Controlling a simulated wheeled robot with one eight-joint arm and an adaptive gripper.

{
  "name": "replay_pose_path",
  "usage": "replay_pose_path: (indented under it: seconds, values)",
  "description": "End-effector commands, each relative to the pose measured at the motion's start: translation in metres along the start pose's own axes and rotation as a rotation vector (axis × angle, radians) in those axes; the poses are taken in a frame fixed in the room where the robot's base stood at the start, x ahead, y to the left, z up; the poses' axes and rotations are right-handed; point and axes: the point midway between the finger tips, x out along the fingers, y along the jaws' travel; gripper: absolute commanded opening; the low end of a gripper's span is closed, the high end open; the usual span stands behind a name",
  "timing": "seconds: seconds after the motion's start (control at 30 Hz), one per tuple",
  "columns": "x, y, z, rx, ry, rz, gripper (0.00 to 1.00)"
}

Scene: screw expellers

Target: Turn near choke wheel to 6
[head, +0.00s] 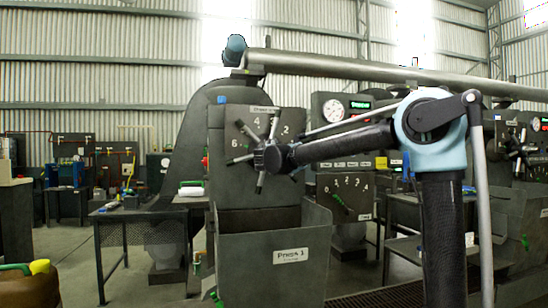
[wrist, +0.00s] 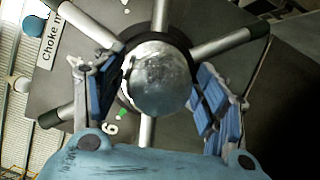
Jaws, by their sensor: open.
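The near choke wheel (wrist: 160,80) fills the wrist view: a shiny round metal hub with dark-gripped spokes radiating from it. My gripper (wrist: 153,90) is open, with its blue-padded fingers on either side of the hub; I cannot tell whether they touch it. A "6" (wrist: 110,128) and a small green mark (wrist: 122,113) show close together on the plate below left of the hub. In the head view my gripper (head: 272,157) is at the wheel's centre, hiding part of it. The dial plate (head: 225,140) shows numbers including 2, 4 and 6.
A grey bin labelled Press 3 (head: 272,265) stands below the wheel. To the right is a panel with a gauge (head: 333,110) and a smaller numbered dial (head: 347,190). A table (head: 125,212) stands left of the press. Open floor (head: 70,270) shows at the left.

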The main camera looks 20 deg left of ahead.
Motion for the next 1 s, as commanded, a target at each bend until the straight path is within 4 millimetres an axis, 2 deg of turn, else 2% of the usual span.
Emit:
replay_pose_path:
  seconds: [0.13, 0.27, 0.5, 0.7, 0.83, 1.0]
  values:
    - [-0.007, 0.001, 0.0, 0.0, 0.001, 0.001, 0.66]
    - [-0.024, 0.0, 0.0, 0.0, 0.002, 0.0, 0.66]
    - [-0.071, 0.0, -0.001, 0.001, 0.003, 0.0, 0.66]
    - [-0.102, -0.001, -0.001, 0.001, 0.003, 0.0, 0.66]
    - [-0.114, -0.001, 0.0, 0.0, 0.002, -0.001, 0.66]
    - [-0.12, -0.001, 0.0, 0.0, 0.001, -0.001, 0.66]
